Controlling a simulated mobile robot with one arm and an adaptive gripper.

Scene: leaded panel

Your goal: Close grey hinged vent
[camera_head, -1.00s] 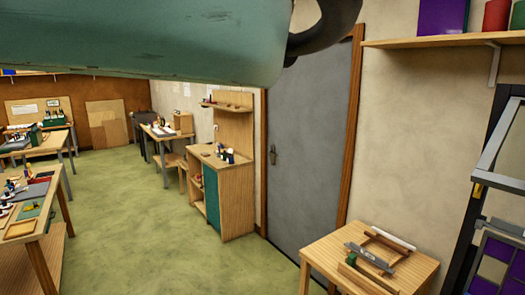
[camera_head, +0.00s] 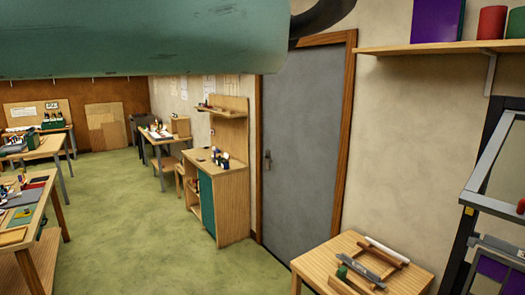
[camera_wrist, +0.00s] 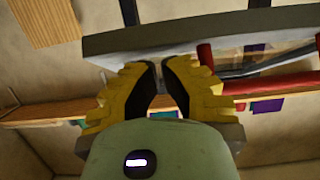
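The grey hinged vent (camera_head: 490,165) is at the right edge of the head view, a tilted grey frame standing out from the dark panel frame; its right part is cut off. In the wrist view a grey bar (camera_wrist: 210,34), which looks like part of the vent, crosses the top just beyond my fingertips. My gripper is outside the head view.
Red bars (camera_wrist: 275,84) lie right of my fingers in the wrist view. A wooden shelf (camera_head: 440,48) with purple, red and green items is on the wall. A small wooden table (camera_head: 330,255) with tools stands below. Green floor (camera_head: 150,220) is open at left.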

